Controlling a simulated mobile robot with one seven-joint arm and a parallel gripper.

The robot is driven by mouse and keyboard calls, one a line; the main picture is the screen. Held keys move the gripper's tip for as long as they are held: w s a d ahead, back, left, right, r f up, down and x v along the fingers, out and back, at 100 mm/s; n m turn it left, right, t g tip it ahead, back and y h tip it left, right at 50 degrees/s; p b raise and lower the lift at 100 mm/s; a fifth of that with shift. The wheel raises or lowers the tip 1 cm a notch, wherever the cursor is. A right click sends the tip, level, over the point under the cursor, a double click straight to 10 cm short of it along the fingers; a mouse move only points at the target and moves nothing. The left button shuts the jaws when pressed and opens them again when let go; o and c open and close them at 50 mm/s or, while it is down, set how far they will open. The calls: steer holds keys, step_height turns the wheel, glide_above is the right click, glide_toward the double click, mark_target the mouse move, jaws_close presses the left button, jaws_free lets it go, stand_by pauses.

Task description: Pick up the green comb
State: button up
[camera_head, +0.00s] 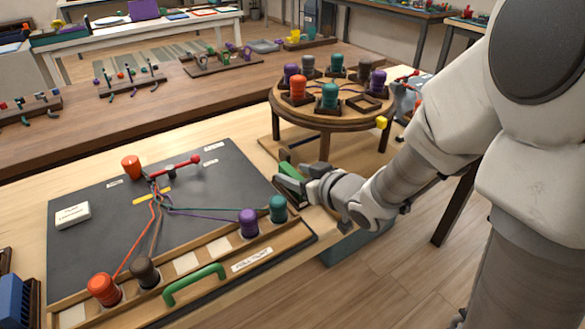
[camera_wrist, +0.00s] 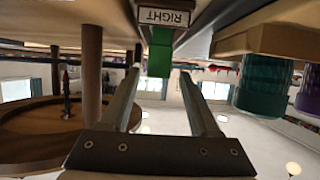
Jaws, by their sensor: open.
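A green piece, which looks like the green comb (camera_head: 289,170), stands at the right edge of the dark braiding board (camera_head: 100,200), mostly hidden by my gripper (camera_head: 283,180). In the wrist view the green comb (camera_wrist: 159,52) shows as a green block below a RIGHT label (camera_wrist: 164,17). My gripper's two fingers (camera_wrist: 158,76) are apart, one on each side of the block near the tips. I cannot tell whether either finger touches it.
A green handle-shaped bar (camera_head: 194,284) lies at the board's front tray. A teal bobbin (camera_head: 278,209) and a purple bobbin (camera_head: 249,222) stand close to my gripper. A round stand (camera_head: 325,112) with several bobbins is behind it.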

mark_target(285, 170)
steer(key=b+x, duration=0.2)
steer(key=x, duration=0.2)
steer(key=shift+w+f, duration=0.15)
steer(key=shift+f, duration=0.15)
steer(key=shift+w+a+f, duration=0.1)
steer(key=shift+w+a, duration=0.1)
steer(key=shift+w, duration=0.2)
jaws_close()
